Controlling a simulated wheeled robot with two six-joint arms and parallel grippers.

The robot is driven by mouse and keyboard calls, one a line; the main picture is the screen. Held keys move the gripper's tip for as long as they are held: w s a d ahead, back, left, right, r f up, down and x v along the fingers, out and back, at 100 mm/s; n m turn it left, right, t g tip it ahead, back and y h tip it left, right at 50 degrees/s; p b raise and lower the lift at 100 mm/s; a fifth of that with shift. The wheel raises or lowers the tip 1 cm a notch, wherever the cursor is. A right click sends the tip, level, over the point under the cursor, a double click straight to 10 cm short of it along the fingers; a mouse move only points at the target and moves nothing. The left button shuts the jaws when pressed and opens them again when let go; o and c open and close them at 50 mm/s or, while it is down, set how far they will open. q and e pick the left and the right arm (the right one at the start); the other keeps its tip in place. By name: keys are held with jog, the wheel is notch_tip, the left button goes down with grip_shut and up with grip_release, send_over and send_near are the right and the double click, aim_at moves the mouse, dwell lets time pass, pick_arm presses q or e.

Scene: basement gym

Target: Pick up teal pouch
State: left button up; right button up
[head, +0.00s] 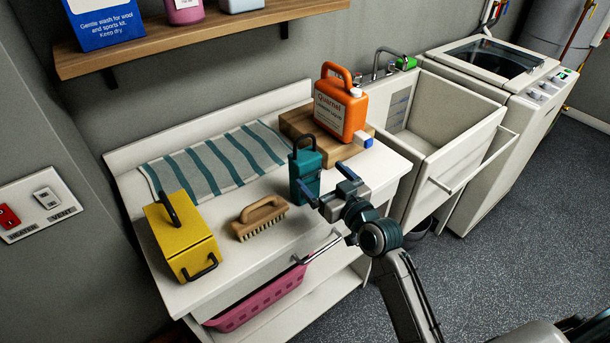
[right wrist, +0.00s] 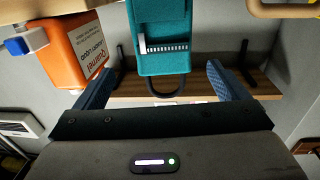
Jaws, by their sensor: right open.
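The teal pouch (head: 303,170) stands upright on the white counter, a black loop handle on its top. My right gripper (head: 328,184) is open and empty just in front of it, to its right in the head view, its blue fingers pointing toward it. In the right wrist view, which looks upside down, the teal pouch (right wrist: 162,35) shows a pale ribbed strip and lies ahead, roughly centred between the spread fingers of the right gripper (right wrist: 160,84). No contact with the pouch is visible. My left gripper is not in view.
An orange jug (head: 341,108) stands on a wooden board (head: 296,122) behind the pouch. A brush (head: 260,217) and a yellow box (head: 182,240) are to its left. A striped towel (head: 215,160) lies behind. A sink (head: 450,120) is at right; a wooden shelf (head: 200,37) hangs above.

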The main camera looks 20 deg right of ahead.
aim_at(312, 167)
jog(key=x, duration=0.4)
jog(key=shift+w+a+p, duration=0.1)
jog(key=shift+w+p, duration=0.1)
jog(key=shift+p, duration=0.2)
jog(key=shift+w+a, duration=0.1)
jog(key=shift+w, duration=0.15)
jog(key=p+x, duration=0.2)
jog(key=x, duration=0.2)
jog(key=shift+w+a+f, duration=0.1)
jog(key=shift+w+a, duration=0.05)
jog(key=shift+a, duration=0.1)
jog(key=shift+w+f, duration=0.1)
jog(key=shift+c, duration=1.3)
jog(key=c, duration=0.9)
jog(key=shift+r, duration=0.25)
